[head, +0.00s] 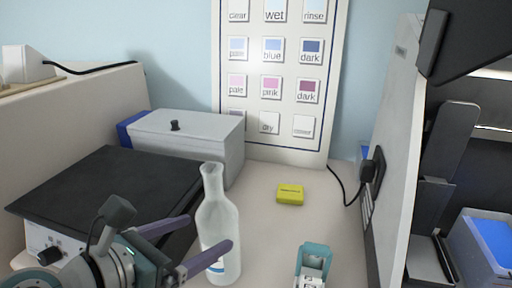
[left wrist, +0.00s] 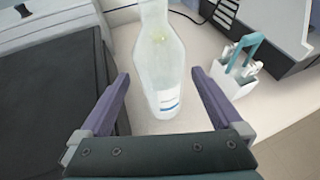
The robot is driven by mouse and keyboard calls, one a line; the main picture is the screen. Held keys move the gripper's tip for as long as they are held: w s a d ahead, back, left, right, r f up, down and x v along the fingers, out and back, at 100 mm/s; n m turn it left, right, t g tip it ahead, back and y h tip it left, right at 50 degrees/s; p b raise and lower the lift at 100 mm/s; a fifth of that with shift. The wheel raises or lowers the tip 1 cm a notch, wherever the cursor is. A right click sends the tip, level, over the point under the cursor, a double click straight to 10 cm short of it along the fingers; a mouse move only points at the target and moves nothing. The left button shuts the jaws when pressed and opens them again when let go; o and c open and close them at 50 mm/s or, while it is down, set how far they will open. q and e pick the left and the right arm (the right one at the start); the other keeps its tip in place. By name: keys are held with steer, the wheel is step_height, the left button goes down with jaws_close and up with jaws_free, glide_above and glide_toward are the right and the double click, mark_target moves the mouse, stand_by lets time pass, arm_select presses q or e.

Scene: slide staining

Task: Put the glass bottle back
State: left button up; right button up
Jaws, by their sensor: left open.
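The glass bottle (head: 218,222) is frosted white with a label low on its side, and it stands upright on the pale bench. My left gripper (head: 210,238) comes in from the left with its purple fingers apart. In the head view one finger passes in front of the bottle and the other ends beside it on the left. In the left wrist view the bottle (left wrist: 158,65) stands between and a little beyond the open fingertips (left wrist: 160,75). I cannot tell whether a finger touches it. My right gripper is not in view.
A black-topped hotplate (head: 110,195) stands left of the bottle, with a grey lidded box (head: 190,140) behind. A yellow block (head: 290,194) lies at right. A teal-handled slide holder (head: 314,262) stands front right. A large machine (head: 395,160) bounds the right. Bench between is clear.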

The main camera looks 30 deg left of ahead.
arm_select(q)
steer(key=v, duration=0.7)
steer(key=w+a+r+n+y, duration=0.1)
steer(key=a+r+n+y, duration=0.3)
steer(key=n, duration=0.7)
steer(key=a+r+n+y, duration=0.3)
steer(key=r+n+y, duration=0.15)
steer(key=n, duration=0.55)
steer(key=s+d+f+n+g+h, duration=0.4)
steer(key=s+d+n+g, duration=0.1)
steer(key=d+n, duration=0.2)
steer(key=s+d+f+n+g+h, duration=0.3)
steer(key=s+d+n+g, duration=0.1)
steer(key=s+d+n, duration=0.1)
steer(key=shift+s+d+f+n+g+h, duration=0.4)
steer(key=shift+d+n, duration=0.5)
steer(key=shift+d, duration=0.2)
steer(key=shift+r, duration=0.1)
